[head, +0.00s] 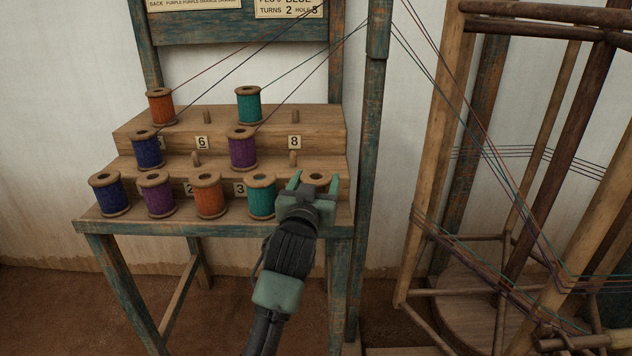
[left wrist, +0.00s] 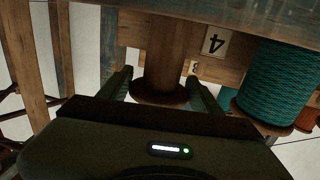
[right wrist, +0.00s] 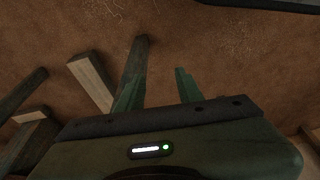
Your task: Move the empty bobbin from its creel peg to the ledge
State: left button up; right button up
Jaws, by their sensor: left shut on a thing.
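The empty bobbin (head: 319,178) is bare wood with no thread, at the right end of the lowest row of the stepped wooden creel (head: 325,142). My left gripper (head: 314,184) is shut around it, one finger on each side. In the left wrist view the bobbin's bare barrel (left wrist: 160,55) and flange sit between the two fingers, near the label 4 (left wrist: 214,42). Whether its peg is still inside it is hidden. I cannot tell which surface is the ledge. My right gripper (right wrist: 158,88) is open and empty above the brown floor.
A teal bobbin (head: 262,196) stands close left of my left gripper, beside orange, purple and blue ones. Bare pegs (head: 293,157) stand on the upper steps. A blue post (head: 368,130) rises at the right. Threads run to a wooden reel frame (head: 440,150) farther right.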

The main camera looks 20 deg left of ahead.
pick_arm(q)
jog(key=o, duration=1.4)
jog(key=shift+f, duration=0.1)
